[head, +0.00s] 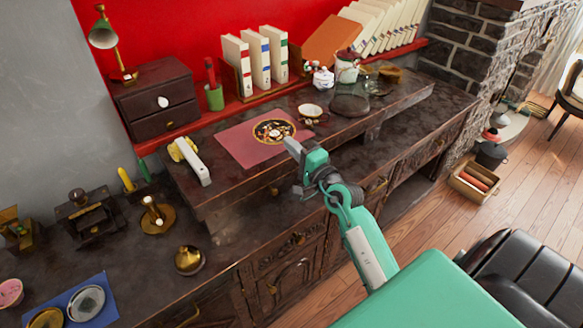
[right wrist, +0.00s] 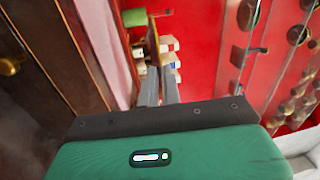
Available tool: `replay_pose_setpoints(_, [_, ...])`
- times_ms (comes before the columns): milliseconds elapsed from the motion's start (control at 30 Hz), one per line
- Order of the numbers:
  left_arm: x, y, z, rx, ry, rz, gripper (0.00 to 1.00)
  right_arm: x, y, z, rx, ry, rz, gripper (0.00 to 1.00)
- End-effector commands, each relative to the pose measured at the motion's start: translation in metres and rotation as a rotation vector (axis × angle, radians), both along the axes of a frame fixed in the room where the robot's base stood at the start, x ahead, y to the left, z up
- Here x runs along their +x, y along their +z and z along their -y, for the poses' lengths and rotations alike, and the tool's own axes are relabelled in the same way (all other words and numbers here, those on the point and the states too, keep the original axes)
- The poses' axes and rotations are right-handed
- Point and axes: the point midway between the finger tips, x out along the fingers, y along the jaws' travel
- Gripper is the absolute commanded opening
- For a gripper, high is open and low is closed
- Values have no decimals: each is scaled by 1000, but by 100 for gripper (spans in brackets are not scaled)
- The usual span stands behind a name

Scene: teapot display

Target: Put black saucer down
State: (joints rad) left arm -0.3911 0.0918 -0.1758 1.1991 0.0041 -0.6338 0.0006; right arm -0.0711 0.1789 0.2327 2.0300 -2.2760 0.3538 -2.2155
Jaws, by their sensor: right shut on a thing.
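The black saucer (head: 273,132) has a coloured floral pattern and a gold rim. In the head view it is over the pink mat (head: 236,147) on the raised dark wooden shelf; I cannot tell whether it touches the mat. My right gripper (head: 293,149) is shut on the saucer's near edge. In the right wrist view the saucer (right wrist: 152,42) shows nearly edge-on between the fingertips of the right gripper (right wrist: 157,72). My left gripper is not in view.
A small white bowl (head: 311,111) stands right of the mat. White-spined books (head: 256,62) stand behind it, and a dark drawer box (head: 157,100) to the left. A white-handled object (head: 193,163) lies at the mat's left. The shelf front between is clear.

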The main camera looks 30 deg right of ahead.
Motion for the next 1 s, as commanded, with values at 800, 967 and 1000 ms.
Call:
replay_pose_setpoints(800, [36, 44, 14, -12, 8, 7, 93, 0, -63, 0, 1, 0, 1, 0])
replay_pose_setpoints(967, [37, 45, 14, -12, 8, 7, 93, 0, -64, 0, 1, 0, 1, 0])
replay_pose_setpoints(1000, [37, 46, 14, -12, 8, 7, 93, 0, -64, 0, 0, 0, 1, 0])
